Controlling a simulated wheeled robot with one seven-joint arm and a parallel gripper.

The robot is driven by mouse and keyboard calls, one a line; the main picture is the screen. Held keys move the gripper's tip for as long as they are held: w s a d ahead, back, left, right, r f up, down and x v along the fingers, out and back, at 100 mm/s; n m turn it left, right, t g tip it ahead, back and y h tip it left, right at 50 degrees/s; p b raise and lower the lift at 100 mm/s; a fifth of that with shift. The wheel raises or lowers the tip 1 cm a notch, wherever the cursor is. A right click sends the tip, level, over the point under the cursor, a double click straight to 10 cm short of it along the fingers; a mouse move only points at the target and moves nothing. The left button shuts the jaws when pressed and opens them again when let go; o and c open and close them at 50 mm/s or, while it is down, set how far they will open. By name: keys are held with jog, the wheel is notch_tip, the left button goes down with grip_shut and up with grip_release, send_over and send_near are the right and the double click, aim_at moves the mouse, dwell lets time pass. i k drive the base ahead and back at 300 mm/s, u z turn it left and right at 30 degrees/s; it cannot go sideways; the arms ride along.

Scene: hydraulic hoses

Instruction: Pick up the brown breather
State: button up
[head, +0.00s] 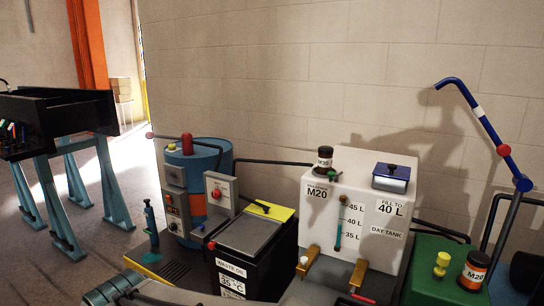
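Two dark, cap-like cylinders that could be breathers are in the head view. One dark cylinder (324,160), labelled M30, stands upright on the left of the white day tank's top. The other cylinder (475,270), with an orange band labelled M20, stands on the green box at the lower right. Both look dark brown to black, and I cannot tell for certain which is the brown breather. My gripper is not in view.
The white day tank (350,190) also carries a dark blue lidded box (391,177). A yellow knob (441,263) stands beside the M20 cylinder on the green box (425,287). A blue bent pipe (478,112) rises at the right. A black waste-oil bin (248,250) stands left of the tank.

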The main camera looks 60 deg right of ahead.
aim_at(325, 159)
jog(key=z, duration=0.75)
jog(key=i, duration=0.85)
jog(key=z, duration=1)
